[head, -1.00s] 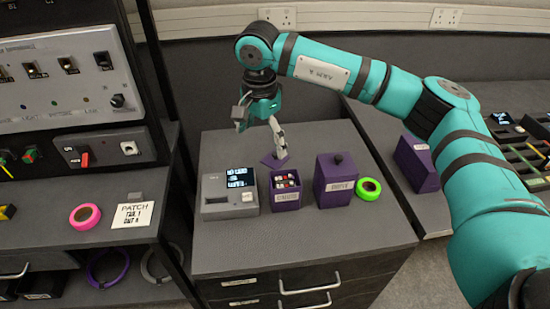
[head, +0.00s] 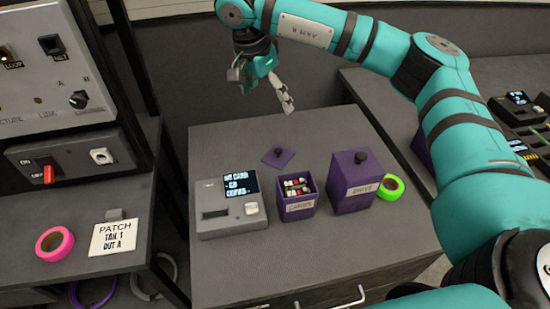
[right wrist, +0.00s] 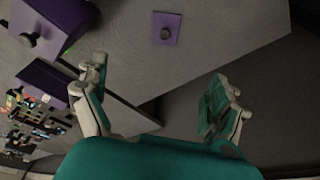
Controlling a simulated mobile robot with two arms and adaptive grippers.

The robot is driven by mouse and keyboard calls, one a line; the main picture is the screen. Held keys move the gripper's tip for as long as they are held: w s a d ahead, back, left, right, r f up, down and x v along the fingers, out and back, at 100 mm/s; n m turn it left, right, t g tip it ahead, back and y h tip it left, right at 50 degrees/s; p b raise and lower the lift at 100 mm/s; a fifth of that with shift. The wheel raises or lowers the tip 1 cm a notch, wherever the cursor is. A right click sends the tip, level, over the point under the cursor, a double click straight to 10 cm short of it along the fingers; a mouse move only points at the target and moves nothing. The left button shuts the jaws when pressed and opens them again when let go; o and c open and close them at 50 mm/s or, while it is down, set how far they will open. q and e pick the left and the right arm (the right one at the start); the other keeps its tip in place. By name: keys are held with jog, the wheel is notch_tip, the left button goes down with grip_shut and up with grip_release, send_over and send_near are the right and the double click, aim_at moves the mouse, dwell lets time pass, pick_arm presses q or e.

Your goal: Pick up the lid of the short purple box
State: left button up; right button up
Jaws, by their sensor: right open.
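The short purple box (head: 296,207) stands open on the grey cabinet top, with small red and white items inside. Its square purple lid (head: 278,157) lies flat on the cabinet top just behind it, dark knob up. The lid also shows in the right wrist view (right wrist: 158,37), near the top. My right gripper (head: 285,103) is open and empty, raised above and behind the lid, apart from it. In the right wrist view its fingers (right wrist: 164,75) are spread wide, with the lid beyond them. My left gripper is not in view.
A taller lidded purple box (head: 350,190) stands right of the short one, with a green tape roll (head: 391,188) beside it. A grey device with a screen (head: 230,210) stands to the left. The cabinet top behind the lid is clear.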

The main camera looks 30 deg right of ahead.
notch_tip(320, 180, down, 4)
jog(key=b, duration=0.3)
send_over(279, 150)
jog(key=a, duration=0.1)
jog(key=f, duration=1.1)
jog(key=shift+s+a+f+p, duration=0.2)
jog(key=shift+s+p, duration=0.1)
jog(key=shift+s, duration=0.1)
jog(key=shift+d+f, duration=0.15)
jog(key=shift+f, duration=0.3)
jog(key=p+x, duration=0.1)
jog(key=x, duration=0.4)
jog(key=shift+w+f, duration=0.1)
jog(key=shift+w, duration=0.1)
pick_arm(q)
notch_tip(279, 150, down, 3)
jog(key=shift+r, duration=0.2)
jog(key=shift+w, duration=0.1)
pick_arm(e)
jog(key=c, duration=1.3)
jog(key=shift+o, duration=0.2)
